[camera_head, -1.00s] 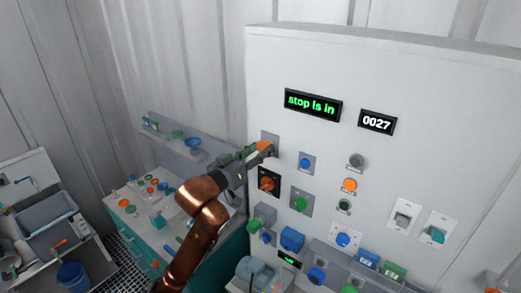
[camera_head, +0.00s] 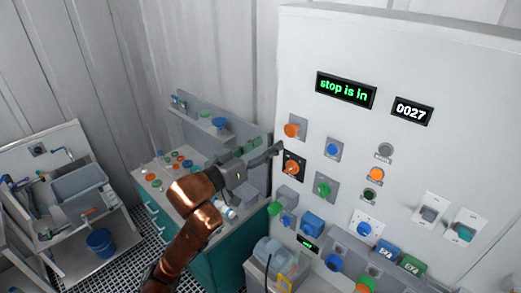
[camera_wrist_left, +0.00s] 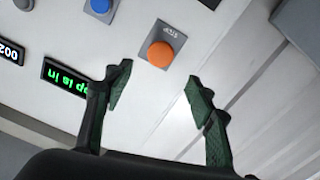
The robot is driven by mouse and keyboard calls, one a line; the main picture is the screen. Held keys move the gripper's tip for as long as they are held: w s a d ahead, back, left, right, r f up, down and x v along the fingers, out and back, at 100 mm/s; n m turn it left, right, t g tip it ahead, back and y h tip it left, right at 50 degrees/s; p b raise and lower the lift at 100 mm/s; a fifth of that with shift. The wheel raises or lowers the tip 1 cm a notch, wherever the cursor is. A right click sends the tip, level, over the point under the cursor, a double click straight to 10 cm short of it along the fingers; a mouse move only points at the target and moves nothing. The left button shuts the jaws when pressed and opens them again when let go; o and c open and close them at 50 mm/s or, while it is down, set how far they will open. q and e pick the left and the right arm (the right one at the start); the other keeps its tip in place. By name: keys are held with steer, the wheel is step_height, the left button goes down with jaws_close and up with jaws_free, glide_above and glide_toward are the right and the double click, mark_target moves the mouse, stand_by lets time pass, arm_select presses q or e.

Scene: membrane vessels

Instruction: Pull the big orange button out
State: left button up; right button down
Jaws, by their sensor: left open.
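The big orange button (camera_head: 291,130) sits on a grey square plate at the upper left of the white panel's controls. In the left wrist view the orange button (camera_wrist_left: 161,54) is round, with small lettering like "STOP" beside it on the plate. My left gripper (camera_head: 269,147) is open and empty, just below and left of the button in the head view. In the wrist view its two green-padded fingers (camera_wrist_left: 160,78) are spread apart, with the button beyond the gap between their tips, not touched. My right gripper is not in view.
A display (camera_head: 345,90) reads "stop is in"; a counter (camera_head: 411,111) reads 0027. An orange rotary knob (camera_head: 292,168) on a black plate is close below the button. A blue button (camera_head: 333,149) is to its right. A shelf (camera_head: 215,133) stands left of the panel.

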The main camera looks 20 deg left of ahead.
arm_select(q)
steer(key=shift+v, duration=1.2)
steer(key=shift+f, duration=0.1)
